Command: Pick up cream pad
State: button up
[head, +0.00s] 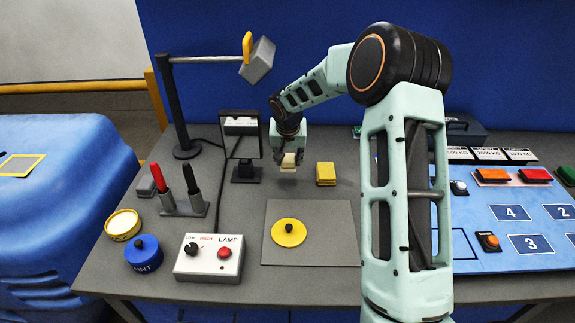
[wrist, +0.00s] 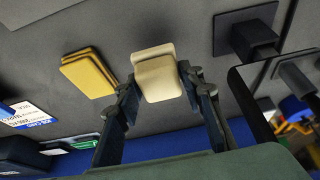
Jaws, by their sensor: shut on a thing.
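The cream pad (wrist: 158,77) is a small block with rounded corners, between the two fingers of my gripper (wrist: 160,88) in the wrist view. The gripper is shut on it, a finger against each side. In the head view the cream pad (head: 288,161) shows at the tip of my gripper (head: 289,158), over the back middle of the grey table. The pad appears slightly above the table, with a shadow under it; the exact gap is hard to tell.
A yellow pad stack (head: 326,173) lies just right of my gripper. A black framed stand (head: 245,172) is close on the left. A grey plate (head: 338,225) with a yellow disc (head: 289,232) lies in front. The lamp box (head: 209,258) is front left. A blue panel (head: 510,215) is at right.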

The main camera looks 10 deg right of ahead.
jog(key=s+r+b, duration=0.2)
jog(key=s+r, duration=0.4)
jog(key=s, duration=0.4)
jog(key=shift+s+a, duration=0.25)
jog(key=shift+s, duration=0.15)
jog(key=o, duration=0.5)
jog(key=c, duration=0.4)
jog(key=shift+o, duration=0.2)
